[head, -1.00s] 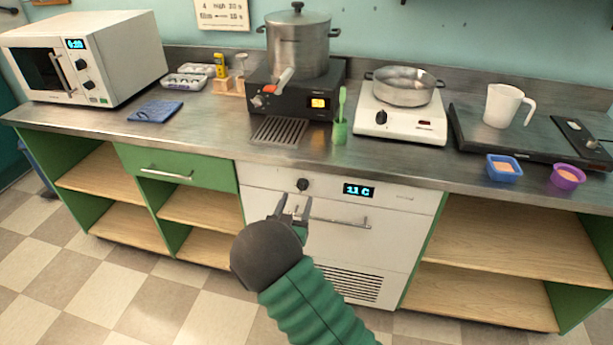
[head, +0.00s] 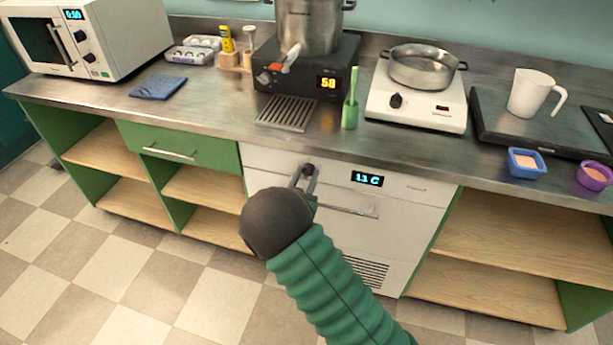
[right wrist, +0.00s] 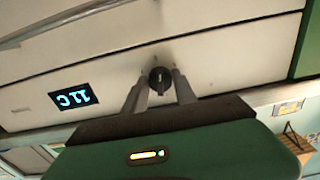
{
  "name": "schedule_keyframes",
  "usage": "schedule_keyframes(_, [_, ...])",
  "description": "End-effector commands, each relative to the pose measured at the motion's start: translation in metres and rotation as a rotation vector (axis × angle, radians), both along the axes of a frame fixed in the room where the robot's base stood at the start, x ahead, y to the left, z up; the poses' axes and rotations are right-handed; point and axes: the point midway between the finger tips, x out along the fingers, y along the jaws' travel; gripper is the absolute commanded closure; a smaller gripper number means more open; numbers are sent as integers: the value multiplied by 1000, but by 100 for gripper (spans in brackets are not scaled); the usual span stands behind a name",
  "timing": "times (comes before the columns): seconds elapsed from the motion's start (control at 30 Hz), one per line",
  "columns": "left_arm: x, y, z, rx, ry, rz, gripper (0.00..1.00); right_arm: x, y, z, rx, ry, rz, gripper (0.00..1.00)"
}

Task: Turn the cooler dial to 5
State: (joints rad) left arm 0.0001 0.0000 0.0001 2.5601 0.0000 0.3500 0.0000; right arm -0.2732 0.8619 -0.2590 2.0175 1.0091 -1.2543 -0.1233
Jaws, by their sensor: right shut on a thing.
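The cooler (head: 405,215) is a white front under the counter with a display (head: 367,179) that reads 11 C. Its small dark dial (head: 308,167) sits to the left of the display. My right gripper (head: 306,172) is at the dial, with its fingers on either side of it. In the right wrist view the dial (right wrist: 160,80) shows between the two fingertips of my gripper (right wrist: 159,76), which is shut on it. A light pointer line shows on the dial face, but the numbers cannot be read. My left gripper is out of view.
The cooler's bar handle (head: 345,206) lies just below and right of the gripper. The counter edge (head: 300,149) runs above the dial. A green drawer (head: 180,150) and open shelves flank the cooler.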

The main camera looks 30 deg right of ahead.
Motion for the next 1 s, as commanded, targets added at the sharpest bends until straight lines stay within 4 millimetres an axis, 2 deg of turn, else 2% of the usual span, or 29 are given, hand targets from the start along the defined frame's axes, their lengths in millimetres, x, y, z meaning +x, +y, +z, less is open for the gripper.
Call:
schedule_keyframes(0.17, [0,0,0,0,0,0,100,0,-2,0,-2,2,-6,100])
schedule_keyframes(0.4, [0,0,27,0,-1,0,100,-1,-1,4,-103,122,-5,100])
schedule_keyframes(0.7, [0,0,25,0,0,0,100,-1,-1,-1,-119,139,-4,100])
schedule_keyframes(0.73, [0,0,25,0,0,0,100,-1,-1,-1,-118,138,-4,63])
schedule_keyframes(0.87, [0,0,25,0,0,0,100,-1,-1,0,-118,138,-4,46])
schedule_keyframes(1.0, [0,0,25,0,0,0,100,-1,-1,0,-118,137,-5,45])
